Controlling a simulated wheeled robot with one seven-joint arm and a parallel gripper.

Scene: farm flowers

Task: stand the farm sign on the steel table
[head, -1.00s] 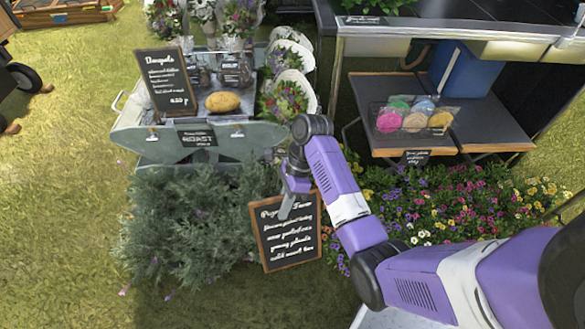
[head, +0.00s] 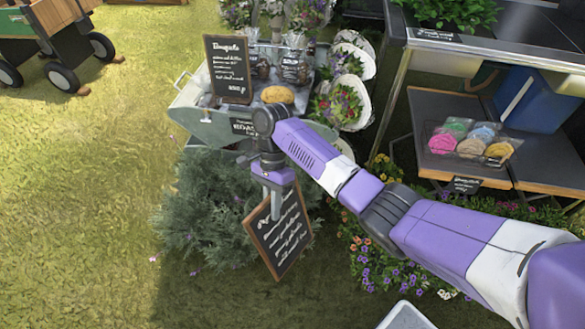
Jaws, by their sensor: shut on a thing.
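The farm sign (head: 280,238) is a small chalkboard with a wooden frame and white handwriting. It hangs tilted from my gripper (head: 272,196), which points down and is shut on its upper edge. The sign is in front of the grey-green bush, above the grass. The gripper hides part of its top. A metal-edged table (head: 440,46) with a dark top stands at the upper right, apart from the sign; I take it for the steel table. A grey pale-rimmed surface (head: 405,316) shows only partly at the bottom edge, and I cannot tell what it is.
A galvanized trough stand (head: 205,118) holds a Bouquets board (head: 229,70), a yellow loaf-like item (head: 277,94) and wrapped bags. A low dark shelf carries colourful packs (head: 470,140) beside a blue box (head: 535,98). Flowers (head: 385,265) grow below my arm. Open grass lies left.

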